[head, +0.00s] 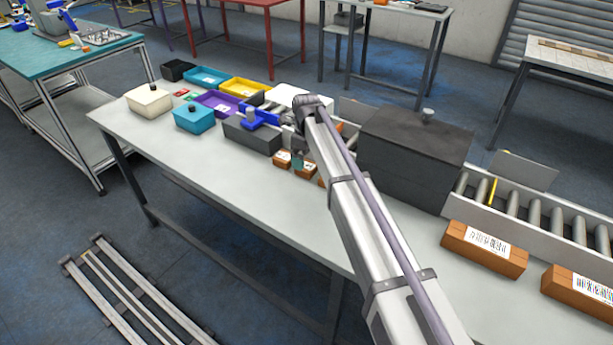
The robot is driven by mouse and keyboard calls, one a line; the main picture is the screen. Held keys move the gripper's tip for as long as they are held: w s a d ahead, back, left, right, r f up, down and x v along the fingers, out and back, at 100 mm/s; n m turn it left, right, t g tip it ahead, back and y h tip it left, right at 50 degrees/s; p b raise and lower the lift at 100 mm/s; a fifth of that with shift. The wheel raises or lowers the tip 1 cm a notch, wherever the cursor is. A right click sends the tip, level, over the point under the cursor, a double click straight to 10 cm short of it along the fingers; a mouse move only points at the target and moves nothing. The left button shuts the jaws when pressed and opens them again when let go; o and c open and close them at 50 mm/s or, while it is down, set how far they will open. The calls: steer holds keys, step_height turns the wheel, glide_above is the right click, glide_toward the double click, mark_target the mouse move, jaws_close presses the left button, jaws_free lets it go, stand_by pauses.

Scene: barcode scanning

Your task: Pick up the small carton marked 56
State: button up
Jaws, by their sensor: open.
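Several small brown cartons stand close together on the grey table (200,160) near its front edge, among them a left one (282,158) and a middle one (306,170). Another is partly hidden behind my arm. Their marks are too small to read, so I cannot tell which is 56. My gripper (298,160) points down at these small cartons and is partly hidden by my arm. It is open. I cannot tell whether it touches a carton.
Two larger brown cartons with barcodes, one nearer the conveyor (484,248), lie at right. Left are a grey bin (252,137), purple tray (217,103) and teal box (194,119). The front-left table is clear.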

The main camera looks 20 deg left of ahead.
mark_target(307, 165)
step_height(307, 165, down, 6)
steer(key=b, duration=0.5)
steer(key=shift+w+r, duration=0.15)
steer(key=shift+r, duration=0.4)
steer(key=c, duration=1.1)
